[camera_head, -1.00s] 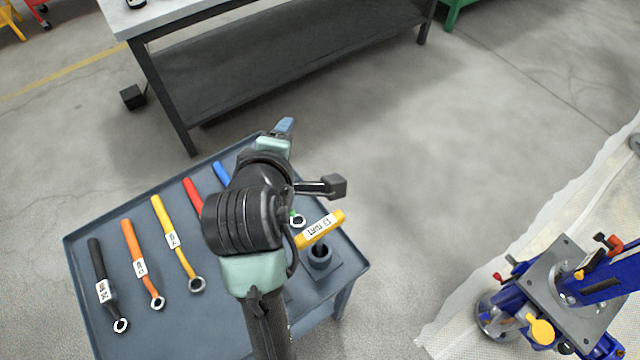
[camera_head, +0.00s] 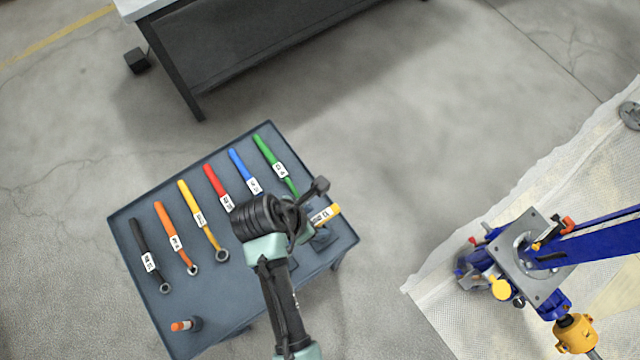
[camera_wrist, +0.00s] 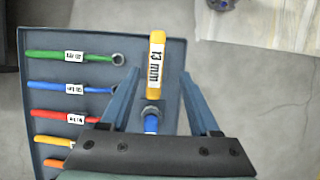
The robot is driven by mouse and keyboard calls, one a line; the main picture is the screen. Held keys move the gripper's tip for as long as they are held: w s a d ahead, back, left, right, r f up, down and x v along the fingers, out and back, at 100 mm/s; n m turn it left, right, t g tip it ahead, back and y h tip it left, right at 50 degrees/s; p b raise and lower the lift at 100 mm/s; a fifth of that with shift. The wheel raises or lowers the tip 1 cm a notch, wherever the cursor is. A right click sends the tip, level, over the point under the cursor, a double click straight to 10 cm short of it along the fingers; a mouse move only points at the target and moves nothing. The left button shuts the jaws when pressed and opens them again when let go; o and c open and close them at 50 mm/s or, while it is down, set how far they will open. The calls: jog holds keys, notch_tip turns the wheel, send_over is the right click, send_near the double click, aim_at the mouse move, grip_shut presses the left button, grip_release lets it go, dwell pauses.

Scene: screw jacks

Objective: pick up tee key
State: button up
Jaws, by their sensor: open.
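The tee key (camera_head: 325,215) has a yellow crossbar with a white "13 mm" label. It stands in a dark socket block (camera_head: 321,241) at the tray's right corner. In the wrist view, the tee key (camera_wrist: 156,62) shows its yellow bar lengthwise, with a blue part below it near the palm. My gripper (camera_wrist: 160,74) is open and empty, its two blue fingers on either side of the bar in the picture. I cannot tell how far above the key they are.
The grey-blue tray table (camera_head: 135,215) holds a row of coloured wrenches, including a green one (camera_head: 270,155), left of the key. A blue screw jack (camera_head: 525,255) stands on a pale mat at right. A workbench (camera_head: 250,50) is behind.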

aim_at(324, 219)
jog(key=shift+w+a+x, duration=0.15)
jog(key=shift+x, duration=2.05)
jog(key=shift+w+a+x, duration=0.15)
jog(key=shift+x, duration=2.05)
grip_shut()
